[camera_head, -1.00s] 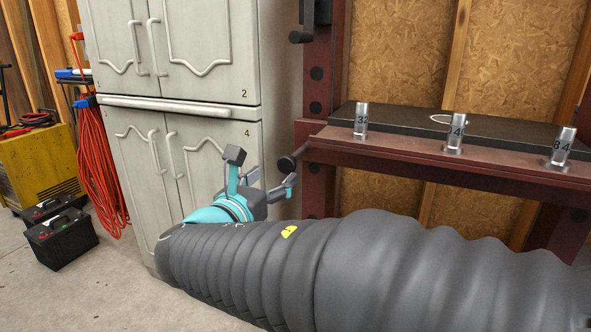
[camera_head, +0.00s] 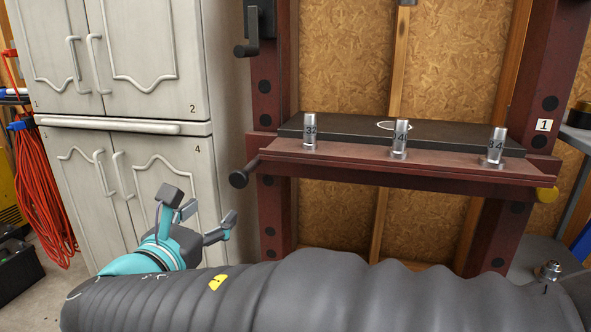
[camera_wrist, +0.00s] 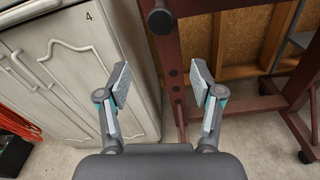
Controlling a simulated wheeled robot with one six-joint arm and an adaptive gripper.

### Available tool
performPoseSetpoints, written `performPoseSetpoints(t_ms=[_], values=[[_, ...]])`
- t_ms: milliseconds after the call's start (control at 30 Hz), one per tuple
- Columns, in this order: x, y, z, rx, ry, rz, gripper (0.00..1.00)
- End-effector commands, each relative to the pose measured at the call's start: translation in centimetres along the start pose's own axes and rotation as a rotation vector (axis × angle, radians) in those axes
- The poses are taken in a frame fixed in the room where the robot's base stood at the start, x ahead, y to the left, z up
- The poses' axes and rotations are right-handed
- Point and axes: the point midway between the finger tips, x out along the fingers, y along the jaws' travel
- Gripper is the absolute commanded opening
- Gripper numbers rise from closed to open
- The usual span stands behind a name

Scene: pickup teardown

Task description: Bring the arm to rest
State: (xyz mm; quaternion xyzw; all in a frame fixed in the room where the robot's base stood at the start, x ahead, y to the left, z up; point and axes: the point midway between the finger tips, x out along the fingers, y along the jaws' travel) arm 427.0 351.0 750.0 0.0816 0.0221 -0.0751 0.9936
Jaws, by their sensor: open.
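My gripper (camera_head: 200,215) is open and empty, in front of the lower part of the white cabinet in the head view. In the wrist view its two fingers (camera_wrist: 161,85) stand wide apart with only floor, cabinet and red frame behind them. My arm, in a ribbed grey sleeve, stretches across the bottom of the head view from the right to the gripper at the left. The sleeve hides what lies below it.
A white cabinet (camera_head: 150,60) stands at the left. A dark red press frame (camera_head: 270,100) carries a black plate (camera_head: 360,130) and several numbered metal sockets (camera_head: 399,140). An orange cable (camera_head: 45,200) hangs at the far left. Concrete floor (camera_wrist: 160,145) shows under the gripper.

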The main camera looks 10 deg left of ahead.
Motion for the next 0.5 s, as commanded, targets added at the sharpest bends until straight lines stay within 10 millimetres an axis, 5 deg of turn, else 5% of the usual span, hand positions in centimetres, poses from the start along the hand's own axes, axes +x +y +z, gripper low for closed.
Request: performPoseSetpoints(t_ms=[200, 500], values=[[-1.3, -3.7, -7.7, 0.308, 0.286, -0.138, 0.66], [-3.1, -15.2, -12.2, 0.939, 0.566, -0.655, 0.66]])
